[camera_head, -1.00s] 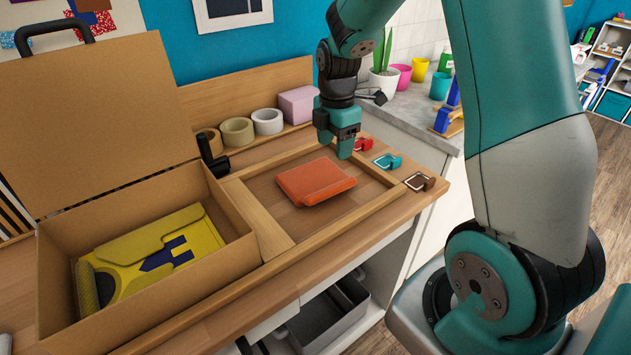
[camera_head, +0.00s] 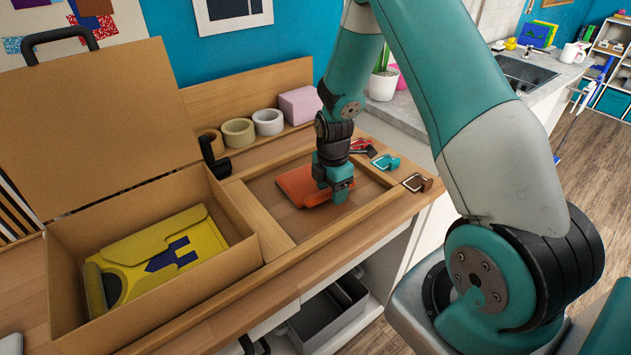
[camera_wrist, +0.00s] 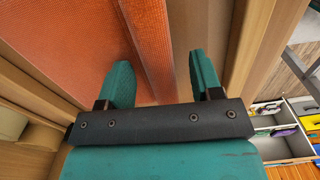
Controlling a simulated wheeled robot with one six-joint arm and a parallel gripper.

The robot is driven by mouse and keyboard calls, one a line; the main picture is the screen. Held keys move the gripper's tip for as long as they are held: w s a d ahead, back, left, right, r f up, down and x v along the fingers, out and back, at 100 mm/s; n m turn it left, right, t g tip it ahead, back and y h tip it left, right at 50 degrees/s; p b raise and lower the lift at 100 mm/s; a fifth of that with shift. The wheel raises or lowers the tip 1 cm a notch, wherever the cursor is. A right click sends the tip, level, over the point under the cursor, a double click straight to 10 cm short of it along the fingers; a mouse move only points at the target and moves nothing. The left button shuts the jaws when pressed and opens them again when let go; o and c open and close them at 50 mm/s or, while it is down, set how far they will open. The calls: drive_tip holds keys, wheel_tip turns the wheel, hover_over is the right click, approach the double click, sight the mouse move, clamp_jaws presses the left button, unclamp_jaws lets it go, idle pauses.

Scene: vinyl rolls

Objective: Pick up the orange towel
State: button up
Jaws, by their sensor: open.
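The orange towel (camera_head: 298,184) lies folded and flat in the framed recess of the wooden bench. My gripper (camera_head: 333,190) is down at the towel's right side and hides part of it. In the wrist view the towel (camera_wrist: 75,40) fills the upper left, with a folded strip running between the fingers. My gripper (camera_wrist: 160,85) is open, its two teal fingers apart on either side of that strip. I cannot tell whether the fingers touch the cloth.
An open cardboard box (camera_head: 245,243) with a yellow folder (camera_head: 160,250) stands left of the recess. Tape rolls (camera_head: 238,132) and a pink block (camera_head: 300,104) sit behind it. Clips (camera_head: 386,162) lie along the right. The recess floor in front of the towel is clear.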

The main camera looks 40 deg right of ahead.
drive_tip(key=c, duration=1)
drive_tip(key=shift+r, duration=0.1)
